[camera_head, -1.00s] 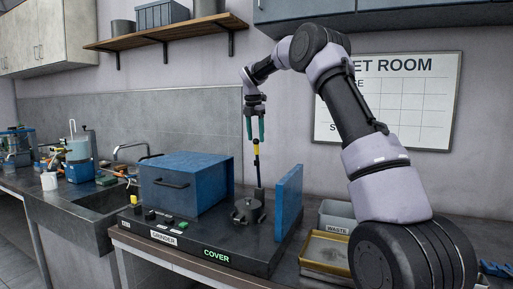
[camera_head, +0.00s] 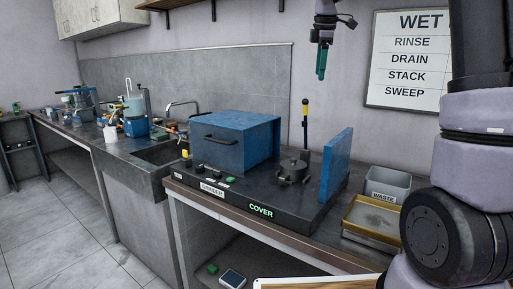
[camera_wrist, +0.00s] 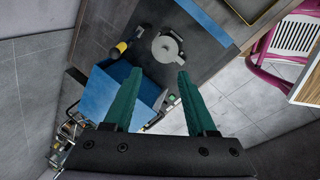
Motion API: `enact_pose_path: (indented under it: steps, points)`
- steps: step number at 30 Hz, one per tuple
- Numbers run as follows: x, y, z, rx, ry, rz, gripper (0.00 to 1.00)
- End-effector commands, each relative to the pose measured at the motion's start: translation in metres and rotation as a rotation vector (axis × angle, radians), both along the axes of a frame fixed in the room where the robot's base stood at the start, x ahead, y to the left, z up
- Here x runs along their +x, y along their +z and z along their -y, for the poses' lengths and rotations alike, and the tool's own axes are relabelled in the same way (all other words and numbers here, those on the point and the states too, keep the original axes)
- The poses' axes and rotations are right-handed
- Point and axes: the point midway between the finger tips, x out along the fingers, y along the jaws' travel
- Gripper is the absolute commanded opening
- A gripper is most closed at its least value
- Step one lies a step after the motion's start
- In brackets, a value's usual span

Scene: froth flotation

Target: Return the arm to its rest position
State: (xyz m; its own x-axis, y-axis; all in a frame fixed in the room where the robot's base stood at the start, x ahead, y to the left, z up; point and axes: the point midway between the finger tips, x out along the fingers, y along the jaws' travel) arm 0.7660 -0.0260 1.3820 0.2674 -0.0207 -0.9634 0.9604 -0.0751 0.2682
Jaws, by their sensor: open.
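My gripper (camera_head: 322,60) hangs at the top of the head view, above and to the right of the grinder, pointing down, with nothing in it. In the wrist view its two green fingers (camera_wrist: 155,100) are spread apart and empty. My arm stands folded upright at the right edge of the head view. The black-and-yellow lever (camera_head: 305,116) stands upright behind the grey round lid-like part (camera_head: 292,170) on the grinder base, clear of my gripper.
The blue grinder box (camera_head: 235,142) and an upright blue panel (camera_head: 337,163) stand on the bench. A waste bin (camera_head: 387,185) and a metal tray (camera_head: 372,216) lie to the right. A sink (camera_head: 160,153) is at left. A pink chair (camera_wrist: 285,40) shows in the wrist view.

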Motion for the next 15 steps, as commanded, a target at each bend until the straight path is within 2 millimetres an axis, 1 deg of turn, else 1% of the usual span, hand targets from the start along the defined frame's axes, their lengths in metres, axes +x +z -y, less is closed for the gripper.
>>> enact_pose_path:
  steps: [1, 4, 7, 8, 9, 11, 12, 15]
  points:
    - [-0.026, 0.009, 0.004, 0.043, -0.111, 0.026, 0.57]
    - [-0.072, 0.015, 0.010, 0.147, -0.349, 0.068, 0.57]
    - [-0.117, 0.015, 0.016, 0.264, -0.588, 0.103, 0.57]
    - [-0.131, 0.014, 0.017, 0.302, -0.660, 0.111, 0.57]
    - [-0.149, 0.012, 0.020, 0.354, -0.757, 0.121, 0.57]
    - [-0.175, 0.007, 0.023, 0.437, -0.900, 0.132, 0.57]
    - [-0.193, 0.002, 0.024, 0.494, -0.997, 0.138, 0.57]
    - [-0.232, -0.013, 0.028, 0.637, -1.224, 0.141, 0.57]
